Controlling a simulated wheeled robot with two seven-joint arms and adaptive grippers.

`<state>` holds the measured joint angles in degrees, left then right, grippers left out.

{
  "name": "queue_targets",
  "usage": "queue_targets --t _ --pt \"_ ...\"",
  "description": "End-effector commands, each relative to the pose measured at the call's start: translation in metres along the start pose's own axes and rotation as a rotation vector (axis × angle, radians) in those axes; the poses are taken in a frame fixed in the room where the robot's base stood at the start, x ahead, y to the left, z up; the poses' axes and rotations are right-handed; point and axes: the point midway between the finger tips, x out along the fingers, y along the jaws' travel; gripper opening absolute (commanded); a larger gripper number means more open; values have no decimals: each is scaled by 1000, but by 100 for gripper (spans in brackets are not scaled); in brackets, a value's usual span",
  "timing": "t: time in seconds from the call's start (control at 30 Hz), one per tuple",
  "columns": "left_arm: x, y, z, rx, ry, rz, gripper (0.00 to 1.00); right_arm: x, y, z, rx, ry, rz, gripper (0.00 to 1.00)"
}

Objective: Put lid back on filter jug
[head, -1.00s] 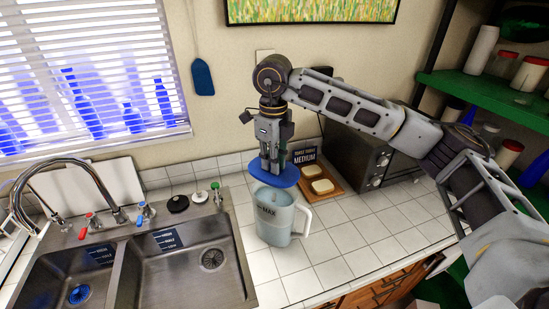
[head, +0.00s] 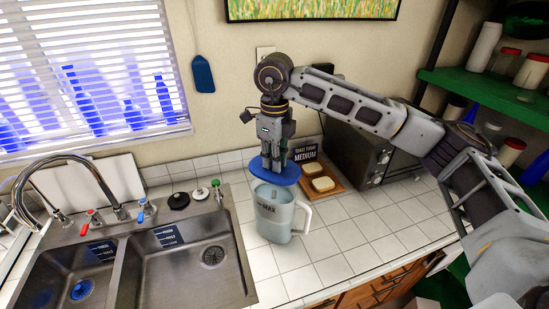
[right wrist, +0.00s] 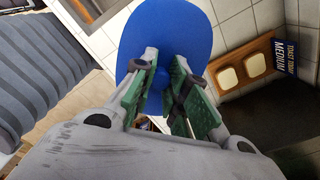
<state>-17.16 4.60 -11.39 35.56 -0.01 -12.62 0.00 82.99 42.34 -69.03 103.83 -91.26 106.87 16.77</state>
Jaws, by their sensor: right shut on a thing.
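The filter jug (head: 277,219), grey and translucent with a handle on its right and a MAX mark, stands upright on the white tiled counter beside the sink. Its top is open and something pale shows inside. The blue lid (head: 290,176) is above the jug, roughly level, its near edge close over the far part of the opening. My right gripper (head: 273,165) points down and is shut on the lid from above. In the right wrist view the lid (right wrist: 165,30) lies beyond the fingers (right wrist: 165,95), which pinch its knob. My left gripper is not in view.
A double sink (head: 180,262) with a tap lies to the left. A wooden board (head: 325,188) with two bread slices, a MEDIUM sign (head: 305,153) and a dark toaster oven (head: 362,150) are behind and right. The front-right counter is clear.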

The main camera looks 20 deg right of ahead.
Motion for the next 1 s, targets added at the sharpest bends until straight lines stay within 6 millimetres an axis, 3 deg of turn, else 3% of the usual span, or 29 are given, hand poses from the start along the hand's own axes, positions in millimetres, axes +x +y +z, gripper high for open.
queue_targets --t 1.0 --pt "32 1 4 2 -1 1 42 58 0 0 0 0 0 0"
